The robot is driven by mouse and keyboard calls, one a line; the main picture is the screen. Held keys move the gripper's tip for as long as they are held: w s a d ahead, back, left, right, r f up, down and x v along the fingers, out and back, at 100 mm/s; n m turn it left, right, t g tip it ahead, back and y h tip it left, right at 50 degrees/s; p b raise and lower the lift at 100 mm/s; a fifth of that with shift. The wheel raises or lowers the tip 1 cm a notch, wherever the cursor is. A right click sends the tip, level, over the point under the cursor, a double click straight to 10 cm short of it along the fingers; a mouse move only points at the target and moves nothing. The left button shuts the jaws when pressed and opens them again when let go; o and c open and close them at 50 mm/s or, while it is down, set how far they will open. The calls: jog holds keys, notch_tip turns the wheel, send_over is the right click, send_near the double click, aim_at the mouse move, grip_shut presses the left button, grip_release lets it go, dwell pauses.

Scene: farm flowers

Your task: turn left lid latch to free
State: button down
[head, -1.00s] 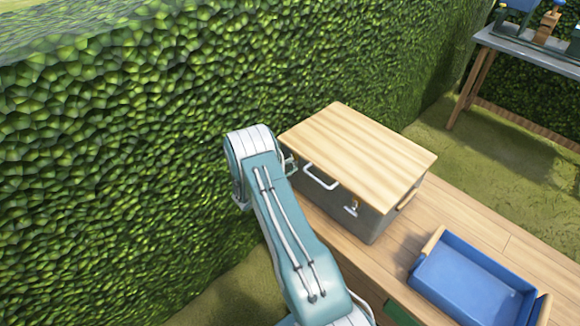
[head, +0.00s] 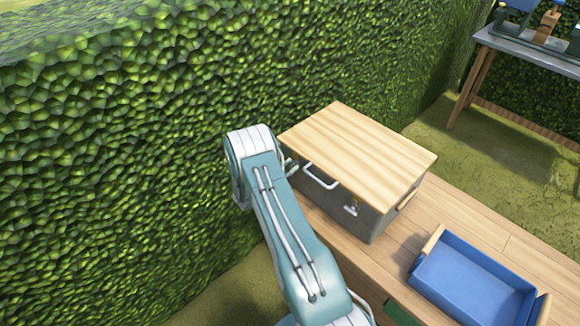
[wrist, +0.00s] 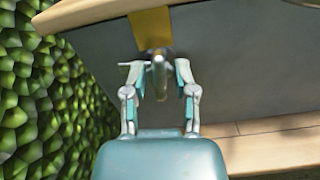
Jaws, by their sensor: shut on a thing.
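A grey box (head: 378,222) with a wooden lid (head: 358,146) stands on a wooden bench. A white handle (head: 320,178) and the right latch (head: 351,208) show on its front. The left latch is hidden behind my arm in the head view. In the wrist view, the left lid latch (wrist: 160,72) is a metal piece below a yellow plate (wrist: 151,28) at the lid's edge. My gripper (wrist: 160,80) has its two fingers on either side of this latch and is shut on it. My gripper itself is hidden in the head view.
A blue tray (head: 437,250) with wooden ends sits on the bench (head: 470,215) right of the box. A tall green hedge (head: 130,160) rises close on the left and behind. A grey table (head: 530,50) stands at the far right, with grass between.

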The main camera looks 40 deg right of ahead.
jog(key=shift+f+n, duration=0.15)
jog(key=shift+n, duration=0.55)
jog(key=shift+c, duration=2)
grip_release()
jog(key=a, duration=1.2)
jog(key=shift+s, duration=0.4)
